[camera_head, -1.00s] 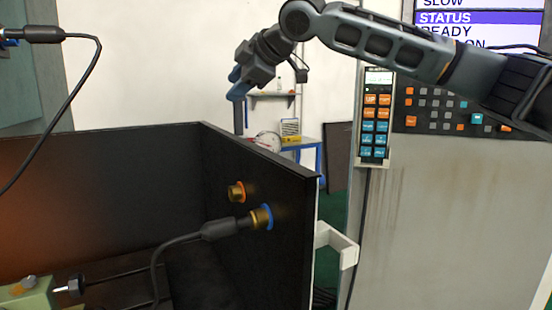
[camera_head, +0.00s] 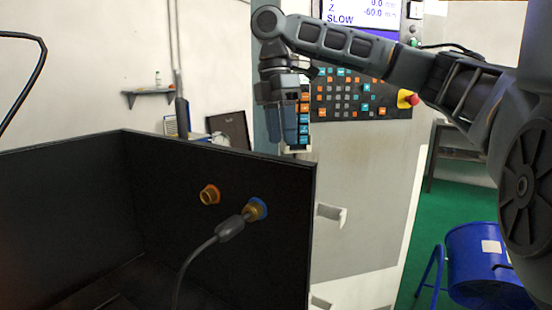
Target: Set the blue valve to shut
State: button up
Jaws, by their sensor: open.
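I cannot make out a blue valve for certain. A blue-ringed fitting (camera_head: 257,208) sits on the black panel's inner face, with a dark cable plug (camera_head: 231,228) in it. My gripper (camera_head: 291,147) hangs pointing down above and behind the panel's top edge, apart from the fitting. Its fingers are open, with nothing seen between them. It partly hides the handheld control pendant (camera_head: 304,122) behind it.
An orange-ringed port (camera_head: 209,194) is left of the blue-ringed fitting. Black panels (camera_head: 60,205) wall off the lower left. A machine cabinet (camera_head: 370,190) with a keypad and red stop button (camera_head: 408,99) stands behind. A blue drum (camera_head: 480,265) stands at lower right on green floor.

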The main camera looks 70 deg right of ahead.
jog(key=shift+s+a+f, duration=0.15)
jog(key=shift+f, duration=0.85)
jog(key=shift+s+a+f, duration=0.1)
jog(key=shift+s+f, duration=0.05)
jog(key=shift+f, duration=0.85)
jog(key=shift+s+a+f, duration=0.15)
jog(key=shift+f, duration=0.85)
grip_shut()
